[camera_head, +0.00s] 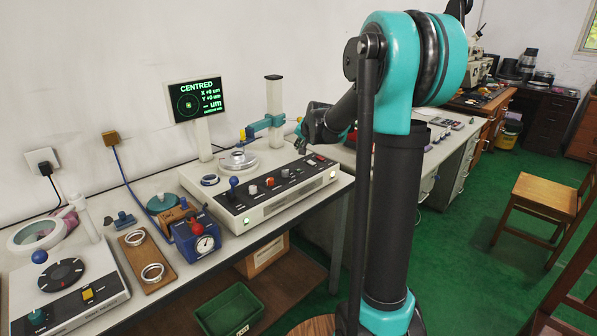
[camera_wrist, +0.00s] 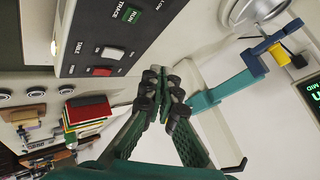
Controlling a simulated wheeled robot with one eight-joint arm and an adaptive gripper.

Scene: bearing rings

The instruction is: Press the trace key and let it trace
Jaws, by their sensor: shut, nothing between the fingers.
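The roundness tester (camera_head: 290,203) stands on the bench with a black sloped key panel. In the wrist view the green trace key (camera_wrist: 131,14), marked RUN beside the word TRACE, sits at the top of that panel (camera_wrist: 88,30). A bearing ring (camera_head: 238,158) sits on the round table of the tester, near the teal probe arm (camera_head: 265,124). The screen (camera_head: 197,101) reads CENTRED, X +0 um, Y +0 um, with a dash for the result. My gripper (camera_wrist: 163,88) is shut and empty, beside the panel and apart from the green key. It also shows over the tester's right end in the head view (camera_head: 312,140).
A red switch (camera_wrist: 112,53) lies on the panel near my fingers. The teal probe arm (camera_wrist: 228,88) and its column are close on the other side. A blue knob lever (camera_head: 234,182) stands at the panel's left.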

